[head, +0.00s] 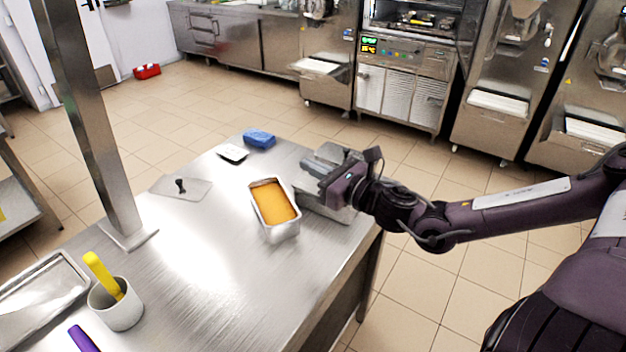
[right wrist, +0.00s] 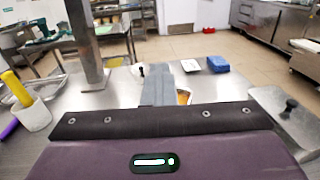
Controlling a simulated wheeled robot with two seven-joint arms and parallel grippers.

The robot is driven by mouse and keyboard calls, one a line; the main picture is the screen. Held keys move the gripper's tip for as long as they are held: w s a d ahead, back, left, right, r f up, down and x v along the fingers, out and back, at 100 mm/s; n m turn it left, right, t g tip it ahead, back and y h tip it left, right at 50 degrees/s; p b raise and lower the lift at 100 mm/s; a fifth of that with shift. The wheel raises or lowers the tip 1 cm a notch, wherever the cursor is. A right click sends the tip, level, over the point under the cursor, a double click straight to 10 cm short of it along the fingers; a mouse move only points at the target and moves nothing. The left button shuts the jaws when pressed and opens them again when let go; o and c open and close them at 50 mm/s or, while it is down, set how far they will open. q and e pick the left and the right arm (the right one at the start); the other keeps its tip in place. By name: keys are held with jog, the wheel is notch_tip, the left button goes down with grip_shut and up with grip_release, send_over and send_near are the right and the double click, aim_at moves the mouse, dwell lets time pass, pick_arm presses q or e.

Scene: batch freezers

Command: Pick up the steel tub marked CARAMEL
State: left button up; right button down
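An open steel tub (head: 286,231) with orange-yellow contents stands on the steel table, left of my right gripper. Its contents show partly in the right wrist view (right wrist: 183,97), behind the fingers. A second steel tub (head: 335,210) stands beside it, partly hidden under my right gripper; its lid with a dark knob shows at the right of the right wrist view (right wrist: 283,112). No CARAMEL marking is readable on either tub. My right gripper (head: 312,168) hovers above and beside the tubs, with no object seen in it; its finger gap is unclear. My left gripper is not in view.
A flat lid with a black knob (head: 182,187), a small white tray (head: 232,153) and a blue cloth (head: 259,139) lie on the table (head: 200,285). A steel post (head: 92,120) rises at the left, near a white cup (head: 116,310) with a yellow-handled tool.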

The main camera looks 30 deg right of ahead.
jog(key=shift+r, duration=1.2)
jog(key=c, duration=2.2)
grip_release()
jog(key=shift+c, duration=2.2)
grip_release()
jog(key=shift+p, duration=0.3)
